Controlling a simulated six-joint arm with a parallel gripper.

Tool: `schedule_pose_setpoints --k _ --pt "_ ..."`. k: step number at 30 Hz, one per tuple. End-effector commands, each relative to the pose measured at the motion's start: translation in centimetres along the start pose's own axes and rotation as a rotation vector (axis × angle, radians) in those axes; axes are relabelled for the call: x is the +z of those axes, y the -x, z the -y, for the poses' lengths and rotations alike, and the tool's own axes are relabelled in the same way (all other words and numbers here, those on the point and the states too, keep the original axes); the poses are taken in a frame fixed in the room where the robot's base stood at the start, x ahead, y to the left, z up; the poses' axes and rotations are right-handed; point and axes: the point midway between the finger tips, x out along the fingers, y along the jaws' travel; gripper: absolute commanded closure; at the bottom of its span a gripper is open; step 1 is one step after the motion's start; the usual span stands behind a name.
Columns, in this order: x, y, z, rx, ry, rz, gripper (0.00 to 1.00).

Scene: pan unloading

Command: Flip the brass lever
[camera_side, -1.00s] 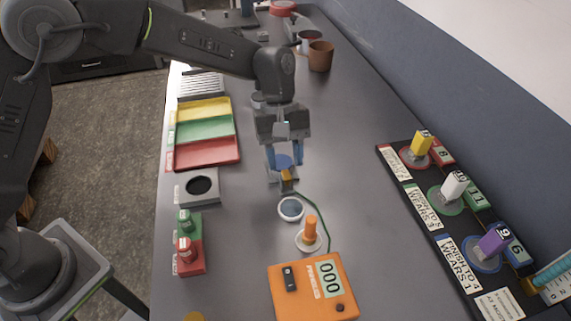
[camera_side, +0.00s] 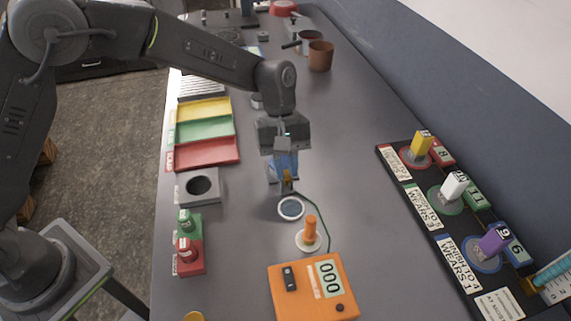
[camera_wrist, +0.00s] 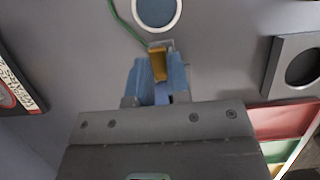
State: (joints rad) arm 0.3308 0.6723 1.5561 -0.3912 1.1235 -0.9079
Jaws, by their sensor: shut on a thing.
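The brass lever (camera_side: 288,176) stands on a small grey base in the middle of the table, just behind a round white-rimmed disc. It shows in the wrist view (camera_wrist: 158,64) as a short golden bar between blue fingertips. My gripper (camera_side: 284,170) points down over the lever, its two blue fingers on either side. In the wrist view my gripper (camera_wrist: 159,76) is closed on the lever. The fingers hide part of the lever and its base in the side view, so its exact tilt is hard to tell.
The white-rimmed disc (camera_side: 291,208), an orange peg (camera_side: 310,230) and an orange box with a display (camera_side: 318,288) are in front. A grey block with a round hole (camera_side: 200,188) and coloured trays (camera_side: 205,132) are left. A black rack (camera_side: 440,205) is right. A green cable runs close by.

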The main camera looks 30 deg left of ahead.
Motion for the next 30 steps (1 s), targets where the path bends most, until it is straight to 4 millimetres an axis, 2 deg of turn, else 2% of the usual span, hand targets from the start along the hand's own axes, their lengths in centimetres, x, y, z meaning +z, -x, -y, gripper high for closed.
schedule_pose_setpoints --k 11,30 --pt "0.2 0.0 0.0 0.000 -0.002 -0.059 1.00" --pt "1.1 -0.2 0.0 0.000 -0.003 -0.441 1.00"
